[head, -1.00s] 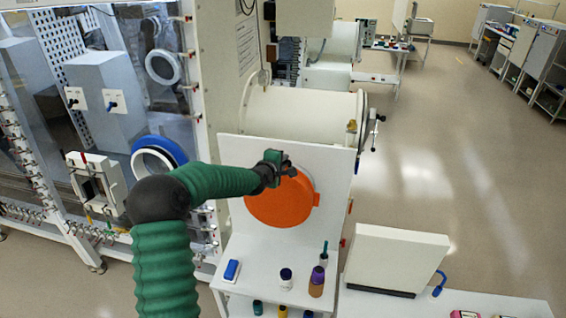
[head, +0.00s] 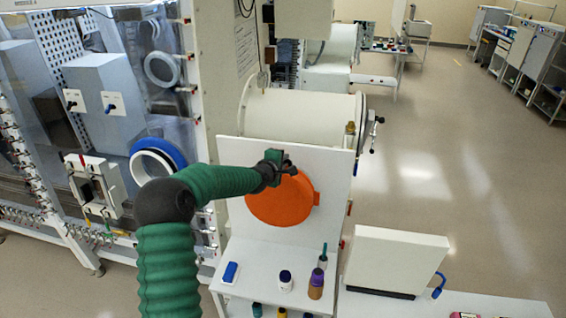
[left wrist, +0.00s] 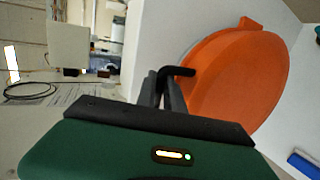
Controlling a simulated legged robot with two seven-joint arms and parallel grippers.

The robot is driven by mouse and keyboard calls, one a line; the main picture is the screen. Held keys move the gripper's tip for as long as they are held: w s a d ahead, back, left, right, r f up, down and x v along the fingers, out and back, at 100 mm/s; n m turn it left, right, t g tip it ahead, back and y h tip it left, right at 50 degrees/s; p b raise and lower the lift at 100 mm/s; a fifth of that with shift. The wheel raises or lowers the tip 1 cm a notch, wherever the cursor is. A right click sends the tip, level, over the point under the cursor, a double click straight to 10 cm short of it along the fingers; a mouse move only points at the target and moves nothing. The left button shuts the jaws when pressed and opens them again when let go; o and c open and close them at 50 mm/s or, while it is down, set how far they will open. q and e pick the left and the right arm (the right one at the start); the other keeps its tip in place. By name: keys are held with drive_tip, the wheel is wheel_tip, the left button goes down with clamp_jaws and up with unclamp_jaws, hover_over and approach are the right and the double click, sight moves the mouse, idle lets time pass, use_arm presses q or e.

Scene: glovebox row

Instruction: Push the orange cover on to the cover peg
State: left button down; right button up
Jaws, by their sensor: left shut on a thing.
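The orange cover (head: 284,200) is a round disc with a small tab, upright in front of the white upright panel (head: 330,215). It also fills the upper right of the left wrist view (left wrist: 240,80). My left gripper (head: 285,166) is at the cover's upper edge. In the left wrist view its fingers (left wrist: 168,92) are shut on a black bent handle (left wrist: 180,71), which appears to belong to the cover. The cover peg is not visible. I cannot tell whether the cover touches the panel. My right gripper is not in view.
A white box (head: 395,260) stands to the right. The glovebox (head: 110,110) is at the left. The floor at right is clear.

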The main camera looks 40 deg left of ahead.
use_arm(q)
drive_tip(key=shift+w+a+r, duration=0.15)
drive_tip(key=shift+w, duration=0.2)
drive_tip(key=shift+w+a+b, duration=0.1)
drive_tip(key=shift+w+b, duration=0.25)
idle(0.6)
drive_tip(key=c, duration=1.7)
unclamp_jaws()
drive_tip(key=shift+f, duration=0.2)
drive_tip(key=o, duration=0.3)
drive_tip(key=shift+w+f, duration=0.1)
drive_tip(key=shift+w, duration=0.05)
drive_tip(key=shift+o, duration=0.2)
